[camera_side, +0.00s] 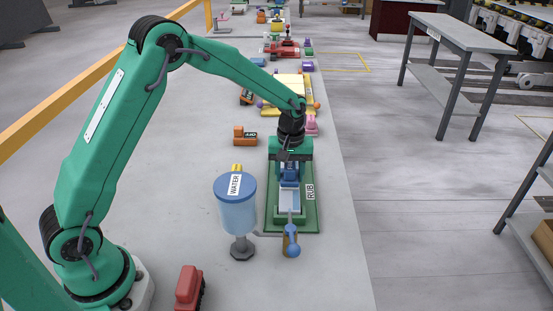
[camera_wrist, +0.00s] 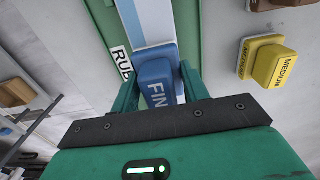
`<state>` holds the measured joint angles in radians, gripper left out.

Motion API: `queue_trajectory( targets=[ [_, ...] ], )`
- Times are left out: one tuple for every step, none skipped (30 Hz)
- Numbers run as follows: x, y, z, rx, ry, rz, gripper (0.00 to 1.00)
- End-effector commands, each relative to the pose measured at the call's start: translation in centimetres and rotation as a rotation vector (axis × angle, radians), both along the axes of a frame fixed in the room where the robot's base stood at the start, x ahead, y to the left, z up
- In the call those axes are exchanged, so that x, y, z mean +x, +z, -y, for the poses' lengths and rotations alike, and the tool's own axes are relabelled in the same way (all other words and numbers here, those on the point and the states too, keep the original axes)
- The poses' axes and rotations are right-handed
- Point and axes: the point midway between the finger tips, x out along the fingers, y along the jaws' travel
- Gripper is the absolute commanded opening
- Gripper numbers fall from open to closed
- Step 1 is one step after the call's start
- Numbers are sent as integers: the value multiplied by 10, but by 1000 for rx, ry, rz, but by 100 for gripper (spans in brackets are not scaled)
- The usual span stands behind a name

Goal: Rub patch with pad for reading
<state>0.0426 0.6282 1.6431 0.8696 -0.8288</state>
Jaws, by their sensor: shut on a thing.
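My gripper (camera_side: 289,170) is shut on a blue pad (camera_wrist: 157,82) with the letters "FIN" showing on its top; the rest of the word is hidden. In the side view the pad (camera_side: 289,172) sits low over the far part of a pale strip on the green board marked "RUB" (camera_side: 310,215). The pale patch (camera_side: 289,199) shows bare on the near side of the pad, and also at the top of the wrist view (camera_wrist: 155,18). I cannot tell whether the pad's underside touches the surface.
A blue "WATER" tank (camera_side: 236,208) on a stand is close left of the board. A blue-knobbed post (camera_side: 292,245) stands at its near end. A yellow "MEDIUM" block (camera_wrist: 272,65), an orange block (camera_side: 245,136) and a red block (camera_side: 188,287) lie on the slab.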

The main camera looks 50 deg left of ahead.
Motion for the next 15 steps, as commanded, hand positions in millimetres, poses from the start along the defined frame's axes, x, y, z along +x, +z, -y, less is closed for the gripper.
queue_trajectory(
  targets=[
    [-1,-1,1,1,-1,-2,27],
    [-2,-1,1,0,-1,-3,27],
    [-2,-1,2,0,-1,-3,27],
    [-3,-1,3,0,-1,-3,27],
    [-4,-1,4,0,-2,-3,27],
    [-6,-1,5,0,-2,-3,27],
    [-7,-1,7,0,-2,-3,27],
    [-8,-1,8,0,-2,-3,27],
    [-10,-1,10,0,-3,-3,27],
    [-12,-2,11,0,-3,-3,27],
    [-13,-2,13,1,-2,-4,27],
    [-15,-3,14,1,-2,-4,27],
    [-16,-3,16,0,-2,-4,27],
    [-18,-3,17,0,-2,-4,27],
    [-20,-4,19,0,-2,-6,27]
  ],
)
